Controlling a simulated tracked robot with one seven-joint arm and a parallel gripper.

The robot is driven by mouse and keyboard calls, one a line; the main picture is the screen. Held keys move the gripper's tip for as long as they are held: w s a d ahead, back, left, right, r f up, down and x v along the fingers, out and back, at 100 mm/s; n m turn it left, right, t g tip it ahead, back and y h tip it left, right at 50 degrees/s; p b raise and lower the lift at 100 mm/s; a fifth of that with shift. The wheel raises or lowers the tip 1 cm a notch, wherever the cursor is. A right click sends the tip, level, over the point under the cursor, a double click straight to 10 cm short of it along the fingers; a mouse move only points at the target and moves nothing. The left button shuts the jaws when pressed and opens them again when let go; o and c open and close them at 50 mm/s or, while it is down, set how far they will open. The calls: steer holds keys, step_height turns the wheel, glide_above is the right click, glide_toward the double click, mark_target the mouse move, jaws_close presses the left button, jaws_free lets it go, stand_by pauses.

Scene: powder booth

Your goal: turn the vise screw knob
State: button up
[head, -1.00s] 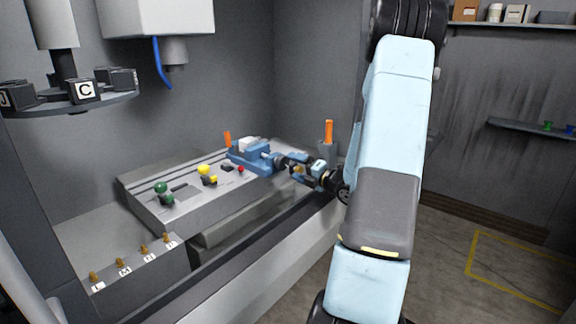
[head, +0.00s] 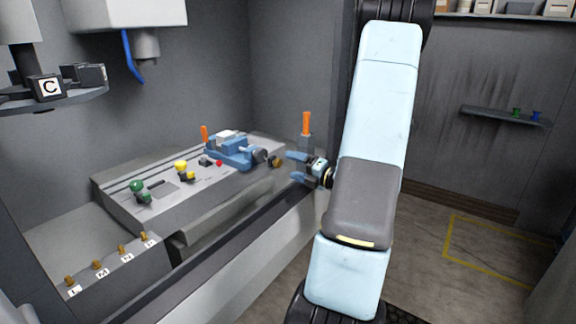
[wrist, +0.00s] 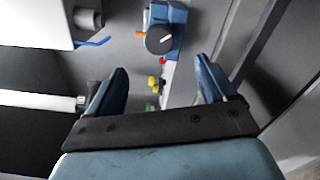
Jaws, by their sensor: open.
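The blue vise (head: 232,150) sits on the grey slotted machine table, with a white block at its top. Its dark round screw knob (head: 260,156) is on the right end, facing my gripper. In the wrist view the knob (wrist: 160,40) shows a round dark face with a white pointer mark, beyond and between my fingertips. My gripper (head: 291,168) is open and empty, to the right of the knob and apart from it. Both blue fingers show in the wrist view (wrist: 160,80).
Green (head: 138,190), yellow (head: 182,167) and red (head: 219,163) knobs line the table. A small brass-coloured knob (head: 275,162) is by the vise knob. An orange-handled tool (head: 306,123) stands behind my gripper. A tool carousel (head: 48,97) hangs at the left.

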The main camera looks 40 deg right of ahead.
mark_target(263, 157)
steer(key=n, duration=0.5)
steer(key=shift+a+n, duration=0.15)
steer(key=shift+n, duration=0.25)
steer(key=n, duration=0.4)
steer(key=shift+s+a+n, duration=0.1)
steer(key=shift+n, duration=0.3)
steer(key=x, duration=1.3)
steer(key=shift+w+a+f, duration=0.1)
steer(key=shift+w, duration=0.25)
steer(key=shift+c, duration=0.4)
steer(key=c, duration=0.9)
steer(key=shift+n, duration=0.8)
steer(key=shift+c, duration=0.2)
steer(key=shift+n, duration=0.5)
